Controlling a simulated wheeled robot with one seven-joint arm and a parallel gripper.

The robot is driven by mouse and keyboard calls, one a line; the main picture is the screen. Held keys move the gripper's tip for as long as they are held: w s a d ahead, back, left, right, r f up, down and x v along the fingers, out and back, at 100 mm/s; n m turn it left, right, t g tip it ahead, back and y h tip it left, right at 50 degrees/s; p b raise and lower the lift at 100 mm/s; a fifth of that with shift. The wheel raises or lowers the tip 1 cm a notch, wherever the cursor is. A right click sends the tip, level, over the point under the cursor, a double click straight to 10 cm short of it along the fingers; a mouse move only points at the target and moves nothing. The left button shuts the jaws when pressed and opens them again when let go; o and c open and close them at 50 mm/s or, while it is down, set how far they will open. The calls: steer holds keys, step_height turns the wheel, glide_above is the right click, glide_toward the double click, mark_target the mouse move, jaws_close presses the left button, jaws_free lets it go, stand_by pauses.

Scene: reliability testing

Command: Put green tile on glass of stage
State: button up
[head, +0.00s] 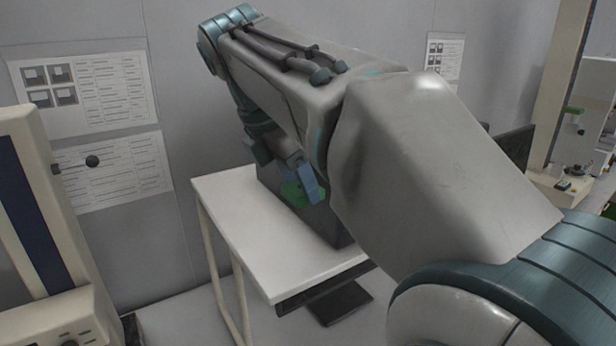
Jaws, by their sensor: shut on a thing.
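My gripper (308,187), with blue fingers, points down over the white table beyond my arm. It is shut on the green tile (291,191), of which only a small dark green part shows by the fingers. A dark grey box-like unit (336,232) stands on the table right behind and below the gripper. My arm hides much of this unit. I cannot make out the stage's glass, nor whether the tile touches anything below it.
The white table (240,226) has bare top to the left and front of the unit. A beige machine (25,190) with a black knob stands at the left. A bench with small equipment (566,183) is at the far right. Printed sheets hang on the grey wall.

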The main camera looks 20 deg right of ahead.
steer(key=p, duration=0.2)
glide_above(273, 222)
steer(key=a, duration=0.1)
steer(key=f, duration=0.6)
steer(key=shift+s+a+f, duration=0.2)
steer(key=shift+f, duration=0.15)
steer(key=shift+f+p, duration=0.3)
steer(key=shift+f, duration=1.75)
steer(key=shift+f, duration=0.2)
steer(key=o, duration=1)
steer(key=shift+r, duration=0.1)
